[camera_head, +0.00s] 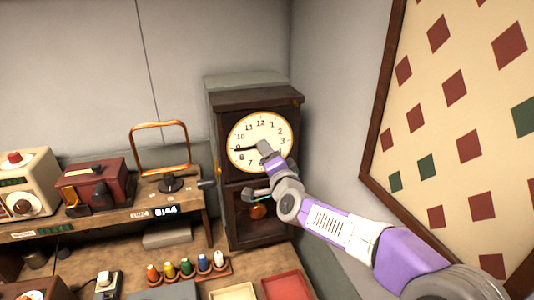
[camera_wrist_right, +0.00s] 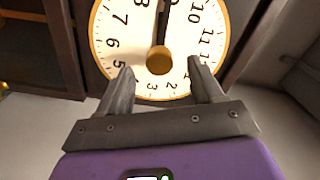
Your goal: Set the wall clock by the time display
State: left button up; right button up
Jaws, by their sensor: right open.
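The wall clock (camera_head: 245,135) has a dark wooden case and a cream face with a gold rim. A long black hand points left, close to the 9. In the right wrist view, the clock face (camera_wrist_right: 112,48) appears turned, with a black hand (camera_wrist_right: 161,22) pointing up and a brass knob (camera_wrist_right: 160,60) at its centre. My right gripper (camera_head: 266,149) is at the face, its open fingers (camera_wrist_right: 160,66) on either side of the knob with gaps. It hides part of the face in the head view. The time display (camera_head: 166,211) seems to read 8:44. My left gripper is out of view.
A wooden shelf (camera_head: 110,219) at left holds a red radio (camera_head: 92,186), a cream radio (camera_head: 30,170) and a copper frame (camera_head: 160,126). Several colored spools (camera_head: 186,267) and a red tray (camera_head: 287,286) lie below. A diamond-patterned board (camera_head: 450,120) hangs on the right wall.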

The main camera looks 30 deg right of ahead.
jog(key=p+v, duration=0.1)
jog(key=v, duration=0.4)
jog(key=shift+s, duration=0.25)
jog(key=shift+f, duration=0.1)
dwell(0.5)
